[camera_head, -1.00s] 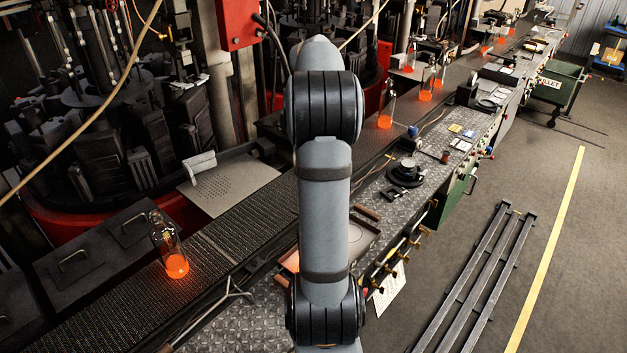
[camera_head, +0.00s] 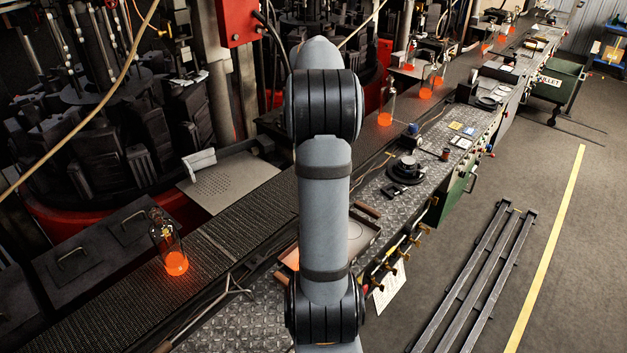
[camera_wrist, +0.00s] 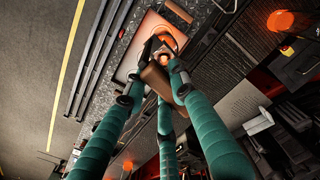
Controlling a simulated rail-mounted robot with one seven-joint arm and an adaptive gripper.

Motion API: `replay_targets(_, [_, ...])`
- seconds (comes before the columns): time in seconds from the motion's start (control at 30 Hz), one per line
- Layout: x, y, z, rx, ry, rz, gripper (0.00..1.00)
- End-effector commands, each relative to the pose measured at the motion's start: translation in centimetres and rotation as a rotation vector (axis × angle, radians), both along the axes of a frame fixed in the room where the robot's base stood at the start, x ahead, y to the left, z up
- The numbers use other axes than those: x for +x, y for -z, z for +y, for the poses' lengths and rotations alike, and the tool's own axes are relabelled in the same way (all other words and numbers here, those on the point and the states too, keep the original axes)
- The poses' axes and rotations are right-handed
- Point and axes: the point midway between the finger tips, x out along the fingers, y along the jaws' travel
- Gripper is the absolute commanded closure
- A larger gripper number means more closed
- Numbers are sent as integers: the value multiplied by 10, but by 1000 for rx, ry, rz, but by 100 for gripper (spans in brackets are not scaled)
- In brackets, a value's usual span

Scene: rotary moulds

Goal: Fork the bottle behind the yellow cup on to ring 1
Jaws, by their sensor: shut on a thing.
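My gripper (camera_wrist: 155,82) has green-wrapped fingers and shows in the wrist view. Its fingers are closed on a brown, wood-coloured piece (camera_wrist: 155,76) with dark parts at its far end. An orange glow shows at that far end, but I cannot tell whether it is a bottle. In the head view my arm hides the gripper. A clear bottle with a glowing orange base (camera_head: 176,263) stands upright on the dark belt at the left. Another glowing bottle (camera_head: 386,118) stands farther along, with several beyond it. I cannot make out a yellow cup or a marked ring 1 for certain.
A dark round fixture (camera_head: 405,171) sits on the metal-plate bench (camera_head: 372,200). A shallow tray (camera_head: 362,242) lies partly behind my arm. Several brass-tipped handles (camera_head: 388,268) line the bench edge. Black moulds (camera_head: 110,165) crowd the left. The floor at right is mostly free beyond metal rails (camera_head: 480,275).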

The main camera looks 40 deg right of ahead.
Motion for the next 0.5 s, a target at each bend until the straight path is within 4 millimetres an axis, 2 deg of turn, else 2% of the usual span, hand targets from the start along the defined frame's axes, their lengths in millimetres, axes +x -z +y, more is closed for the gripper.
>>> replay_targets(0.27, [-1,0,0,0,0,-1,100])
replay_targets(0.5, [-12,0,1,-1,1,-1,100])
